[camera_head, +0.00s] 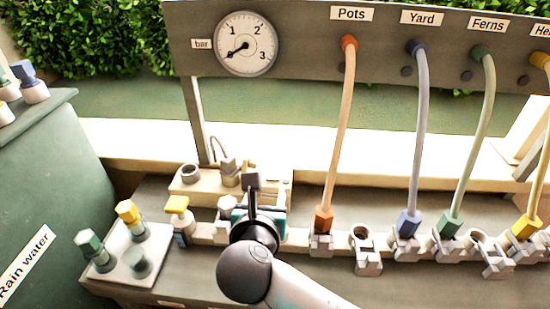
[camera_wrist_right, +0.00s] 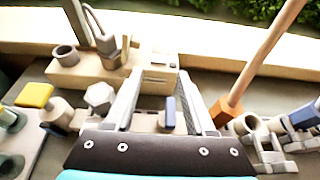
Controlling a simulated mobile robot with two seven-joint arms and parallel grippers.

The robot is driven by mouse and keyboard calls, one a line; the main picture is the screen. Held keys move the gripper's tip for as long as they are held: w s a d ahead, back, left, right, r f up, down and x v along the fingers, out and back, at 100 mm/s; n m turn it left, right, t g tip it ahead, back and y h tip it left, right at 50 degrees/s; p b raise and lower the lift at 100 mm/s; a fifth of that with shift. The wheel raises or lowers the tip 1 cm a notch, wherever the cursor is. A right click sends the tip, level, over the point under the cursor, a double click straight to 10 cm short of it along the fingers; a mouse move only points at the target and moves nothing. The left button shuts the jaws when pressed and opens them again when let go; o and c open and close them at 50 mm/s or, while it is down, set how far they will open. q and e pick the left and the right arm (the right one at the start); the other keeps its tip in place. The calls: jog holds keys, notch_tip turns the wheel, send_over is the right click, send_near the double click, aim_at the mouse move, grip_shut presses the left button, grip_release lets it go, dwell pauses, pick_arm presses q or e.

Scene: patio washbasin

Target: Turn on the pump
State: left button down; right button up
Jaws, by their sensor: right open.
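A beige pump-like box (camera_head: 190,184) stands behind the pipe rail; it shows in the right wrist view (camera_wrist_right: 88,72) too. It carries a grey round socket (camera_wrist_right: 65,55) and a grey plug with a cable (camera_wrist_right: 107,44). A small dark blue lever-like part (camera_wrist_right: 168,112) shows between my right fingers in the right wrist view. I cannot tell whether it is the pump's switch. My right gripper (camera_wrist_right: 163,88) is open over the box's right end, fingers either side of that part; in the head view it shows (camera_head: 260,198) partly hidden by my arm. My left gripper is out of view.
A gauge (camera_head: 246,44) has its needle at lower left. Hoses in orange (camera_head: 340,130), blue (camera_head: 419,130), green (camera_head: 477,130) and yellow (camera_head: 541,170) rise to the right. A yellow-handled valve (camera_head: 178,205) and a plate with capped fittings (camera_head: 150,240) lie left, beside a green tank (camera_head: 50,170).

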jog(key=b, duration=0.5)
send_near(274, 166)
jog(key=x, duration=0.6)
jog(key=shift+w+f, duration=0.25)
jog(key=shift+w, duration=0.3)
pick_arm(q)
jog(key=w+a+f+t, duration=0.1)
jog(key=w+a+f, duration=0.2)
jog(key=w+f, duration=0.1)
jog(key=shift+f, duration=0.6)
pick_arm(e)
jog(key=shift+w, duration=0.15)
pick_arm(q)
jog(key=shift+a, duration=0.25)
pick_arm(e)
jog(key=shift+c, duration=0.3)
jog(key=c, duration=0.8)
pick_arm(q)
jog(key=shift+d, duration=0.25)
pick_arm(e)
grip_shut()
